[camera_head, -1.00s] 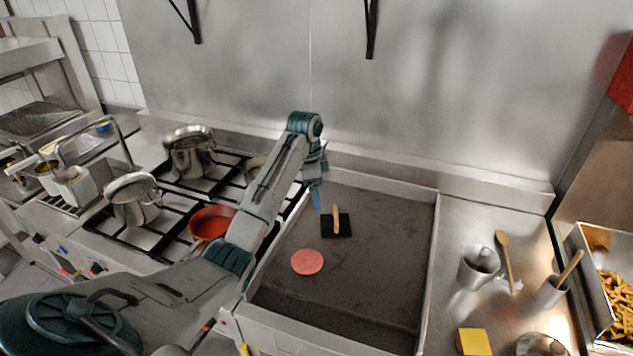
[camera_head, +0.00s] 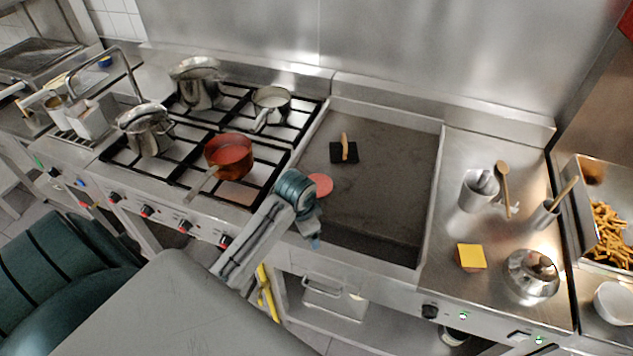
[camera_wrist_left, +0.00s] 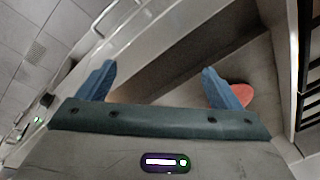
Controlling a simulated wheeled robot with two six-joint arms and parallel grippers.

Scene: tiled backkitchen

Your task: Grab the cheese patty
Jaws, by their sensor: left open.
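The cheese patty (camera_head: 471,257), a yellow square slice on a brownish patty, lies on the steel counter right of the griddle. A round pink patty (camera_head: 321,184) without cheese lies on the griddle. It also shows in the left wrist view (camera_wrist_left: 242,94), beside one fingertip. My left gripper (camera_head: 314,243) is over the griddle's front edge, left of the cheese patty and well apart from it. In the left wrist view the gripper (camera_wrist_left: 162,85) has its blue fingers spread with nothing between them. My right gripper is in neither view.
The griddle (camera_head: 385,195) has a raised rim and holds a black press (camera_head: 344,150). A red pan (camera_head: 229,155) sits on the stove at left. The counter's front strip is clear.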

